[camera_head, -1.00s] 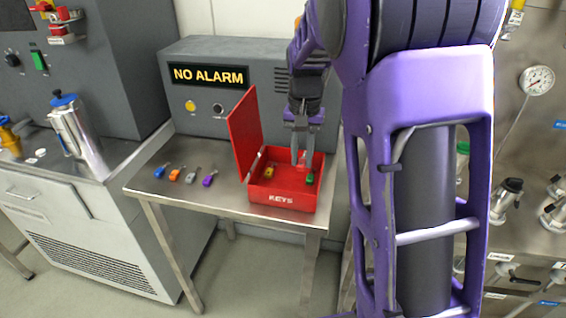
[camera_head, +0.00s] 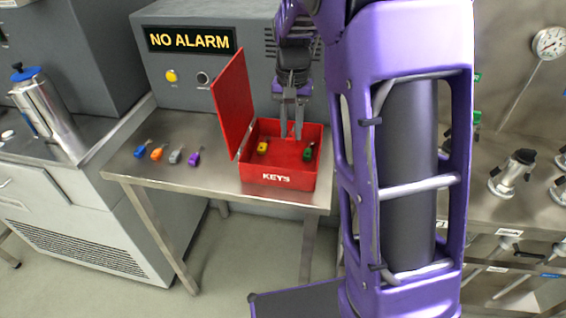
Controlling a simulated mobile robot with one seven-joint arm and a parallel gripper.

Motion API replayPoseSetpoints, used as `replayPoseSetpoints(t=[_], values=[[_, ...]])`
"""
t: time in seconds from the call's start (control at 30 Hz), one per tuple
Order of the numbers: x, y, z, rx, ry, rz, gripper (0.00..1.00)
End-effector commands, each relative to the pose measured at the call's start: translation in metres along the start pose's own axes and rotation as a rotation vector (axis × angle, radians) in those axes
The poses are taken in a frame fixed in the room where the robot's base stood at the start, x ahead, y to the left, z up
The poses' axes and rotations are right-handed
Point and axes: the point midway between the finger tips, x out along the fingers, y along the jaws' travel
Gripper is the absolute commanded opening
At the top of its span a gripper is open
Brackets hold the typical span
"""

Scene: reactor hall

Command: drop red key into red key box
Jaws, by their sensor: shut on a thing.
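The red key box (camera_head: 278,182), marked KEYS, stands on the steel table with its lid (camera_head: 233,105) swung open to the left. My gripper (camera_head: 291,133) points down with its fingertips over the open box, apparently inside or just above its rim. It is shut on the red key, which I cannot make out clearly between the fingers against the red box. A yellow key (camera_head: 262,147) and a green key (camera_head: 308,153) lie in the box, to the left and right of my fingers.
On the table (camera_head: 215,178) left of the box lie a blue key (camera_head: 140,152), an orange key (camera_head: 157,153), a grey key (camera_head: 175,156) and a purple key (camera_head: 194,158). The NO ALARM cabinet (camera_head: 220,75) stands behind. A steel flask (camera_head: 50,115) is at the left.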

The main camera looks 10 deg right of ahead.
Motion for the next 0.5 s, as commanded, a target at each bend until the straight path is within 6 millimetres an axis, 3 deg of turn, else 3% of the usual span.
replayPoseSetpoints(t=[0.1, 0.37, 0.4, 0.5], values=[[0.0108, 0.0000, -0.0001, 0.000, 0.001, 0.000, 0.00], [0.0102, 0.0001, -0.0002, 0.000, 0.001, 0.000, 0.00], [0.0102, 0.0001, -0.0002, 0.000, 0.001, 0.000, 0.30], [0.0102, 0.0001, -0.0002, 0.000, 0.001, 0.000, 0.48]])
